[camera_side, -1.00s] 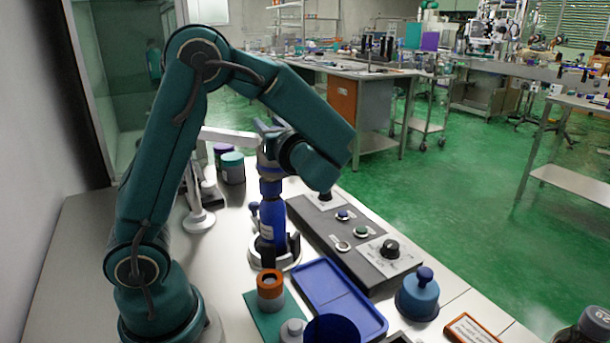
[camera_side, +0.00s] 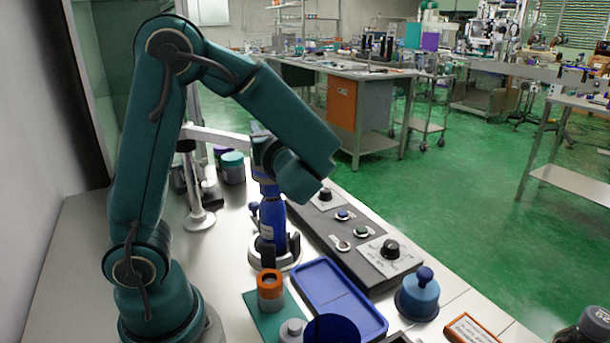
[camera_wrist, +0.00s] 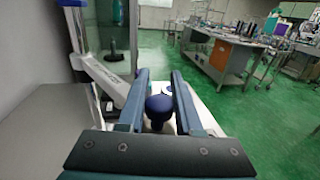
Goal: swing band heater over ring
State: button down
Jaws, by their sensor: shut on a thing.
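My gripper (camera_wrist: 160,105) is shut on a dark blue ball knob (camera_wrist: 159,108), which sits between its two jaws in the wrist view. In the side view my gripper (camera_side: 265,150) is at the right end of a white swing arm (camera_side: 220,136) carried on a white post (camera_side: 198,200). The band heater is not clearly distinguishable there, being partly hidden by my gripper and wrist. A blue cylinder (camera_side: 270,218) stands upright below my gripper. A pale ring-shaped base (camera_side: 256,257) with dark upright pieces surrounds its foot.
A dark control box (camera_side: 355,243) with knobs and buttons lies to the right. In front are a blue tray (camera_side: 345,300), an orange-topped grey cylinder (camera_side: 270,290) on a green plate and a blue knobbed pot (camera_side: 417,297). Jars (camera_side: 232,168) stand behind.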

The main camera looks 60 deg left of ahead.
jog(key=shift+s+d+t, duration=0.2)
jog(key=shift+d+t, duration=0.05)
jog(key=shift+t, duration=0.05)
jog(key=c, duration=0.6)
grip_release()
jog(key=shift+v, duration=2.55)
